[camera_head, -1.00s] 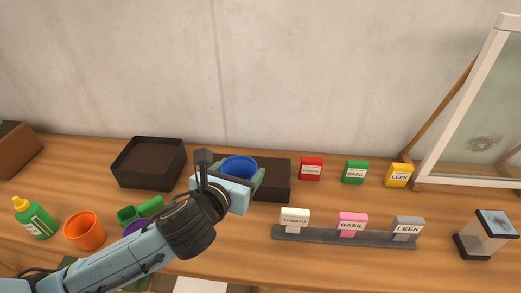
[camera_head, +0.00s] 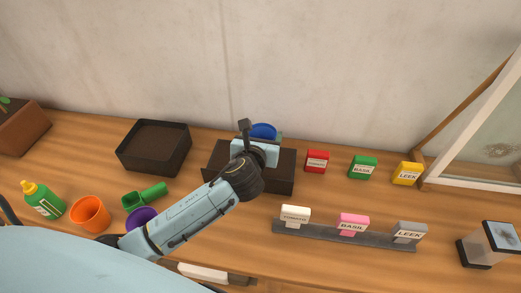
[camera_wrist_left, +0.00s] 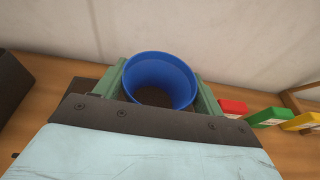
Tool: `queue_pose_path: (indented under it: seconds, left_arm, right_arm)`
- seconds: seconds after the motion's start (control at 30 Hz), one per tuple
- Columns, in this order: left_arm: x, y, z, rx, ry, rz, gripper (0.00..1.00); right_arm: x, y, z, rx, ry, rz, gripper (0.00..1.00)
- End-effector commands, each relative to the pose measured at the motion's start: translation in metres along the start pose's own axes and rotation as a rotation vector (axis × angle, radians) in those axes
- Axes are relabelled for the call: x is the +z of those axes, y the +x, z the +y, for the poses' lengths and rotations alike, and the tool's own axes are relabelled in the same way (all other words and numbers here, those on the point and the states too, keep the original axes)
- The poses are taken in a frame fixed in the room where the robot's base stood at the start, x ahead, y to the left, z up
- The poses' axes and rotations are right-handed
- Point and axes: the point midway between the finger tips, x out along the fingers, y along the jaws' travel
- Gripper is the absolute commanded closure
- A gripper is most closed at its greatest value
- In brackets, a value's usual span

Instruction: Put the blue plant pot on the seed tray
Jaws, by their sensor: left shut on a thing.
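The blue plant pot (camera_head: 264,131) is held upright in my left gripper (camera_head: 261,138) at the back of the table. In the left wrist view the pot (camera_wrist_left: 160,72) sits between the green fingers, its open top facing up and its inside empty. A dark, low box-like tray (camera_head: 283,172), which looks like the seed tray, lies below and in front of the pot; my arm and gripper hide part of it. I cannot tell whether the pot touches it. My right gripper is not in view.
A black soil-filled tray (camera_head: 185,152) stands to the left. Red (camera_head: 317,161), green (camera_head: 363,167) and yellow (camera_head: 407,173) seed packets stand to the right, with a label rack (camera_head: 345,236) in front. An orange pot (camera_head: 90,214), purple pot and green scoop lie left of my arm.

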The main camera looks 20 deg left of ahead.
Motion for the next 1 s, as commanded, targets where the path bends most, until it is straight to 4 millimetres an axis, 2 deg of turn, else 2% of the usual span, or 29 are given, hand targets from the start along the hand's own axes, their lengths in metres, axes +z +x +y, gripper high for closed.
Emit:
queue_pose_path:
  seconds: [0.17,0.37,0.73,0.77,0.9,1.0]
  left_arm:
    - [-0.014,0.004,0.000,-0.001,-0.002,0.001,0.55]
    - [-0.040,0.012,0.000,0.000,-0.001,0.000,0.55]
    - [-0.043,0.013,0.000,-0.001,0.000,-0.001,0.55]
    - [-0.043,0.013,0.000,-0.001,0.000,-0.001,0.28]
    - [-0.043,0.013,0.000,-0.001,0.000,-0.001,0.10]
    - [-0.043,0.013,0.000,-0.001,0.000,-0.001,0.09]
  right_arm:
    - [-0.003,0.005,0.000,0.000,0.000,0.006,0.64]
    - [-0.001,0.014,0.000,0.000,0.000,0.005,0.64]
    - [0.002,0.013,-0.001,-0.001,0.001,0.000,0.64]
    - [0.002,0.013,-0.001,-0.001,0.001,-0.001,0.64]
    - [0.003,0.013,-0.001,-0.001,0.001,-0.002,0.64]
    - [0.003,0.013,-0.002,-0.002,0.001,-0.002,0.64]
